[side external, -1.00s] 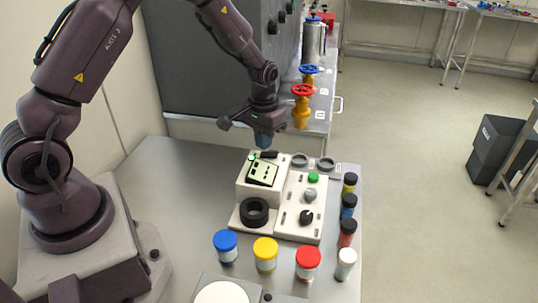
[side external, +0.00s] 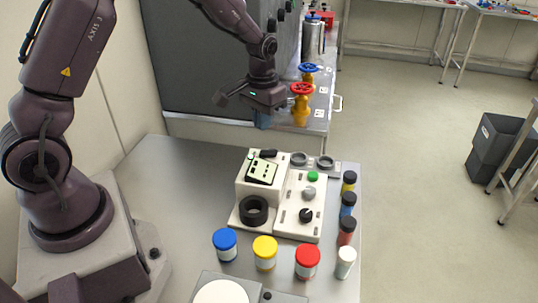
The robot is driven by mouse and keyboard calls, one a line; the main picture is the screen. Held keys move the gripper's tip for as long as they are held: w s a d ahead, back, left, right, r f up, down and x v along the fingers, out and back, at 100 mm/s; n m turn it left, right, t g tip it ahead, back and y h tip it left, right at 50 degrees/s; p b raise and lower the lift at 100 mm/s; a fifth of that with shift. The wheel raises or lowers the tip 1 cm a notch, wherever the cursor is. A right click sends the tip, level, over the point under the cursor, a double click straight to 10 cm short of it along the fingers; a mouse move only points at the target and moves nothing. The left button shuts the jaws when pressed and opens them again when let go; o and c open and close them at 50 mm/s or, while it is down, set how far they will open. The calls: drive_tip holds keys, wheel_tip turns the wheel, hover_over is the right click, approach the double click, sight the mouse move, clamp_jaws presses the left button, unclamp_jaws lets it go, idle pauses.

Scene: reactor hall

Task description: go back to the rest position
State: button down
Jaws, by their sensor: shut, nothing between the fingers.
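My gripper (side external: 262,121) hangs above the back part of the steel table, fingers pointing down, shut and empty. It is clear of the cream-coloured device (side external: 262,190) below it. That device has a small display panel, a black ring, a green button and knobs on its front, and two grey rings at its back right.
Jars with blue (side external: 225,240), yellow (side external: 265,248) and red (side external: 307,257) lids and a white-capped vial (side external: 345,262) stand in front. Several small vials line the right edge. Red (side external: 302,89) and blue (side external: 309,68) valve wheels are behind, near my gripper. The left tabletop (side external: 185,190) is clear.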

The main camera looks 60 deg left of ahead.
drive_tip(key=s+d+r+m+t, duration=0.1)
drive_tip(key=s+d+r, duration=0.3)
drive_tip(key=s+r, duration=0.6)
drive_tip(key=s+d+r+m+t, duration=0.2)
drive_tip(key=s+d+r+t, duration=0.2)
drive_tip(key=s+r, duration=0.5)
drive_tip(key=shift+s+d+r+t, duration=0.35)
drive_tip(key=shift+s+d, duration=0.1)
drive_tip(key=shift+s, duration=0.65)
